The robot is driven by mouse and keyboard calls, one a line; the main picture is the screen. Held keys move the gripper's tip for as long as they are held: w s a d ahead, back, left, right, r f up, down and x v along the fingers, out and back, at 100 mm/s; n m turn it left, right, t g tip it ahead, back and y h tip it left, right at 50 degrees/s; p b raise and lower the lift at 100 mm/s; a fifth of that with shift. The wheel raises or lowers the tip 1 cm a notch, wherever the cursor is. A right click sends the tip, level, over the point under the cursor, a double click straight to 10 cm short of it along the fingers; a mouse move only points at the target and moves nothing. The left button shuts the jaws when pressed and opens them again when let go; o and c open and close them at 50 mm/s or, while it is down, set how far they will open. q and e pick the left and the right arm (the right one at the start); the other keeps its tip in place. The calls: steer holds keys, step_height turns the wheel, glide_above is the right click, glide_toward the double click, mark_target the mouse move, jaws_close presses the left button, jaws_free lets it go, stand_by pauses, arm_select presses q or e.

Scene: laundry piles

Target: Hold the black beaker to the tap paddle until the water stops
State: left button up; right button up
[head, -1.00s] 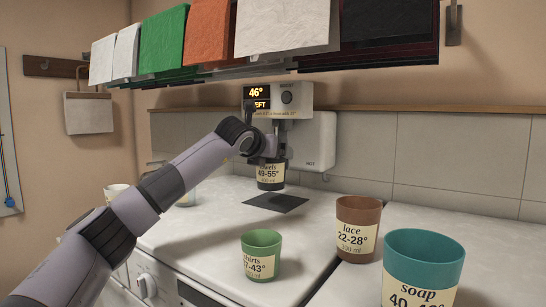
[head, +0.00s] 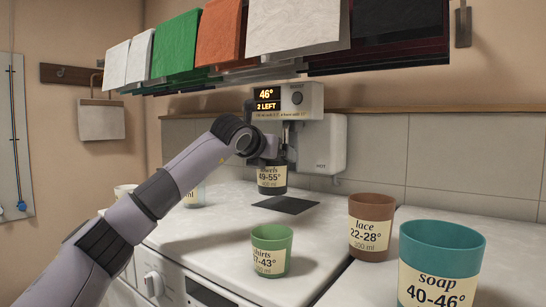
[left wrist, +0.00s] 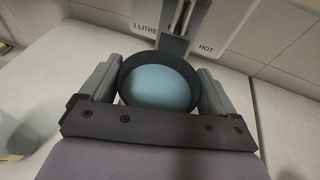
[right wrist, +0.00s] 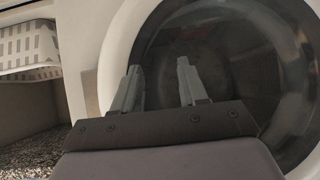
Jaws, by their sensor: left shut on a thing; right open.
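The black beaker (head: 272,180), with a cream label reading 49-55°, is upright under the tap unit (head: 300,103), above a dark mat (head: 286,204). My left gripper (head: 268,160) is shut on it, one finger on each side. In the left wrist view the black beaker (left wrist: 127,73) has pale blue water inside. A dark paddle (left wrist: 173,45) is at its far rim; whether they touch is hard to tell. No stream shows clearly. The tap display (head: 266,100) reads 46° and 2 LEFT. My right gripper (right wrist: 158,68) is open and empty, before a round machine door (right wrist: 225,60).
A green beaker (head: 271,240), a brown beaker (head: 371,228) and a teal soap beaker (head: 440,270) stand at the front and right. More cups are partly hidden behind my left arm. Folded cloths (head: 220,32) hang overhead. White counter is clear around the mat.

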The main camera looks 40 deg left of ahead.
arm_select(q)
steer(key=shift+s, duration=0.1)
steer(key=shift+s+b, duration=0.3)
steer(key=shift+b, duration=0.15)
steer(key=s+d+b, duration=0.1)
steer(key=s+b, duration=0.4)
steer(key=s, duration=0.4)
steer(key=shift+s+r, duration=0.1)
